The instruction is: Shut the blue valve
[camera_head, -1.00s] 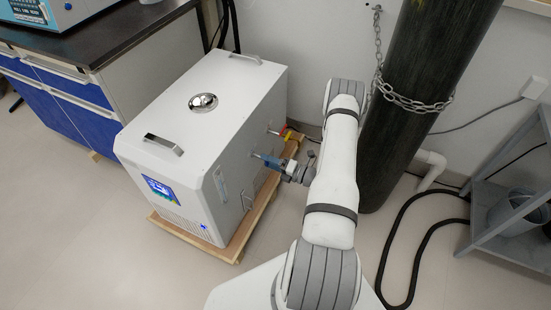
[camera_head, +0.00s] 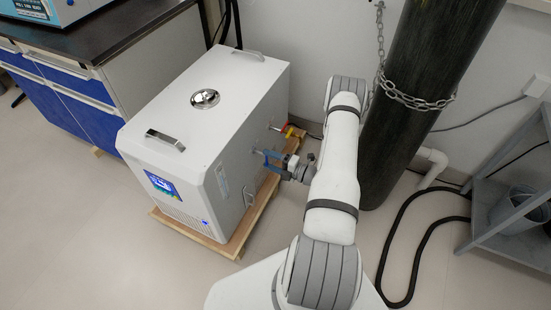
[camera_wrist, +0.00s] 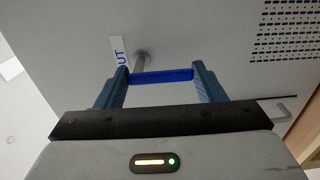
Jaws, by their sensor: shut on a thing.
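The blue valve handle (camera_wrist: 162,76) is a flat blue bar on a metal pipe stub, beside a label reading "OUT" on the white machine (camera_head: 205,130). In the wrist view it lies crosswise between the two fingers of my gripper (camera_wrist: 162,72), one finger at each end. My gripper (camera_head: 270,156) is shut on this handle at the machine's right side. In the head view the handle is mostly hidden by the fingers.
A dark gas cylinder (camera_head: 420,100) with a chain stands to the right. A grey shelf (camera_head: 505,200) and a black hose (camera_head: 395,235) are farther right. Open floor lies in front of the machine.

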